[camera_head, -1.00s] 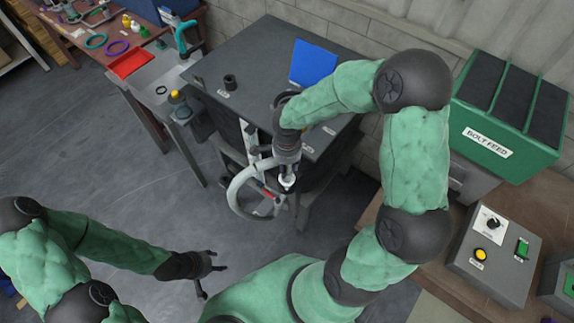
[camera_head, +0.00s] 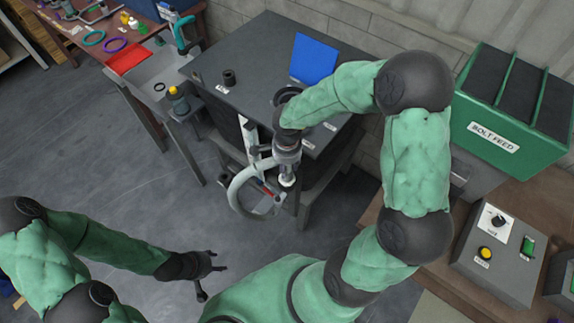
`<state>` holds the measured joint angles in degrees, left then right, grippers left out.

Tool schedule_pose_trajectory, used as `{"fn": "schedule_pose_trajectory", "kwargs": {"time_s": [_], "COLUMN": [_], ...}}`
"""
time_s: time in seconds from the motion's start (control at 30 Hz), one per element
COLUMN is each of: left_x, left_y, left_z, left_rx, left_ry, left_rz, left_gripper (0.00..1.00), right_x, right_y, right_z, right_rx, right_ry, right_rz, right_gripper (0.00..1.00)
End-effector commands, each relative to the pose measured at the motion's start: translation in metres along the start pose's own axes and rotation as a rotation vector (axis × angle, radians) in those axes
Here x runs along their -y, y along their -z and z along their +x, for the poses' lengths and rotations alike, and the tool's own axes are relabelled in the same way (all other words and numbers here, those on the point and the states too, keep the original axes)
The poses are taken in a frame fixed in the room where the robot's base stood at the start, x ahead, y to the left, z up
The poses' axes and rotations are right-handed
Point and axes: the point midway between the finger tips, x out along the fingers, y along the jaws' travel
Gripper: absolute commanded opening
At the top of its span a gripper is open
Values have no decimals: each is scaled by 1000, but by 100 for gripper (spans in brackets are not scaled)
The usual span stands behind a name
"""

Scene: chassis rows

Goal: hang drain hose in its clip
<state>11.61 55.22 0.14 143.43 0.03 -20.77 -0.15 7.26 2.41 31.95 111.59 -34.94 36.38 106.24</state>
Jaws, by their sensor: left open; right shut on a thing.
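The drain hose (camera_head: 236,197) is a pale grey curved tube. It hangs in a loop off the front edge of the dark table. My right gripper (camera_head: 286,172) points down at the table's front edge and is shut on the hose near its white end (camera_head: 287,181). A white upright piece (camera_head: 249,138) stands beside the hose's upper end. I cannot tell whether it carries the clip, and no clip shows clearly. The hose's fit in the jaws is partly hidden by the gripper. My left gripper (camera_head: 208,277) is open and empty, low over the floor and apart from the hose.
The dark table (camera_head: 250,55) bears a blue panel (camera_head: 313,59) and a small black cylinder (camera_head: 229,77). A green bolt feed bin (camera_head: 497,125) and a control box (camera_head: 497,255) stand at right. A workbench is at upper left.

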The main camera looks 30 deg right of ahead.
Motion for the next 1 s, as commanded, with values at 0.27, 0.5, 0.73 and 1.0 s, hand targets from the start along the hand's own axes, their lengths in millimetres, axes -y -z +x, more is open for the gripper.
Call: {"fn": "schedule_pose_trajectory", "kwargs": {"time_s": [0.27,0.5,0.73,1.0], "left_x": [3,5,7,8], "left_y": [0,0,1,1], "left_z": [8,14,19,23], "left_rx": [0,0,0,0], "left_ry": [0,0,0,0], "left_rz": [0,0,0,0], "left_gripper": [52,52,52,52], "right_x": [0,0,0,0], "right_y": [0,0,0,0], "right_z": [7,13,18,22], "right_rx": [0,0,0,0], "right_ry": [1,1,1,1], "right_rz": [0,0,0,0], "right_gripper": [0,0,0,51]}}
